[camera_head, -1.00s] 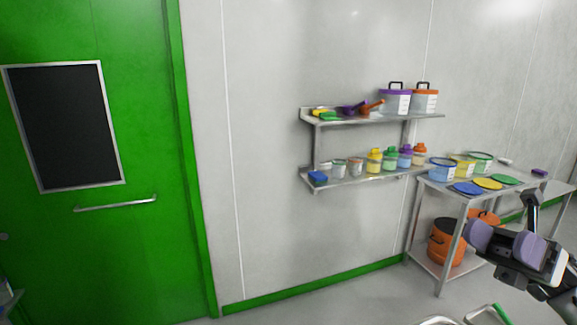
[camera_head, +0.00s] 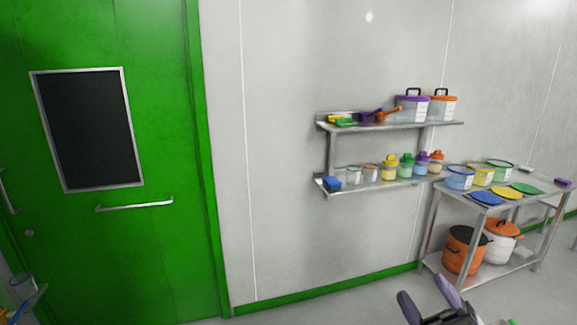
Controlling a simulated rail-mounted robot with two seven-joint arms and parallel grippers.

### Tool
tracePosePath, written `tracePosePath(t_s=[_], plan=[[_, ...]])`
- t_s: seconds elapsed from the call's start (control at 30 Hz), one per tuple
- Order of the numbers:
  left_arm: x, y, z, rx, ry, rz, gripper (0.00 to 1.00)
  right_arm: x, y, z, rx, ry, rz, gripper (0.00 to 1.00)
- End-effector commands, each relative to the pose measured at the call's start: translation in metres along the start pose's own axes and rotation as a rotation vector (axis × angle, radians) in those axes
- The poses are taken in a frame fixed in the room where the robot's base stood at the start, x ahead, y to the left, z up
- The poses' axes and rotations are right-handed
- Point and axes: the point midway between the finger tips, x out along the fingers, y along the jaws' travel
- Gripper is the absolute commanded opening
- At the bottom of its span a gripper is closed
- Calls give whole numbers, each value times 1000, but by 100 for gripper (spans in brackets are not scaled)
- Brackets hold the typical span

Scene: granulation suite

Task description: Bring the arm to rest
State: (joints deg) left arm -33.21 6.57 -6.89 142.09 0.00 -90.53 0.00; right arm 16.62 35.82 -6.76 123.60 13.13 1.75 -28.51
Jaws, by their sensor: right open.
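My right gripper (camera_head: 428,302) shows at the bottom edge of the head view, right of centre. Its two purple-grey finger pads stand apart, with nothing seen between them. The rest of that arm is cut off by the lower edge of the picture. My left gripper is not in view.
Two wall shelves (camera_head: 400,126) hold scoops, bottles and lidded tubs. The steel table carries tubs and coloured lids, with an orange bin (camera_head: 463,252) and a white bin (camera_head: 497,243) below. A green door (camera_head: 110,260) is at left.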

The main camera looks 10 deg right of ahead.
Motion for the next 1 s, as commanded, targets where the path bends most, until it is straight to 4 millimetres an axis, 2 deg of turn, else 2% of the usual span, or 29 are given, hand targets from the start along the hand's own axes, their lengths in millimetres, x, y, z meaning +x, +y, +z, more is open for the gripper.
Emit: tracePosePath(t_s=[0.03,0.1,0.17,0.27,0.37,0.4,0.5,0.6,0.7,0.87,0.9,1.0], plan=[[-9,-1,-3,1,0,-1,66,-13,-25,7,75,-115,-61,59],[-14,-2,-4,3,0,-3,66,-36,-56,17,164,-266,-137,59],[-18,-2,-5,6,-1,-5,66,-58,-82,22,236,-396,-199,59],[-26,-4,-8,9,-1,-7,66,-103,-122,25,359,-630,-299,59],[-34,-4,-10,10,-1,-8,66,-160,-159,16,484,-894,-399,59],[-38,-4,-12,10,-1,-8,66,-185,-171,9,532,-1003,-436,59],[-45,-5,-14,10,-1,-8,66,-243,-193,-14,632,-1261,-515,59],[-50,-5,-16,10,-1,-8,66,-293,-204,-41,705,-1485,-573,59],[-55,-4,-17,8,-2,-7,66,-334,-207,-70,757,-1681,-618,59],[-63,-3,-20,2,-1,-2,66,-387,-202,-120,818,-1969,-674,59],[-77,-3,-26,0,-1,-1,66,-376,-190,-123,815,-1968,-670,59],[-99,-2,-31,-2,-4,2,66,-360,-175,-129,812,-1960,-671,59]])
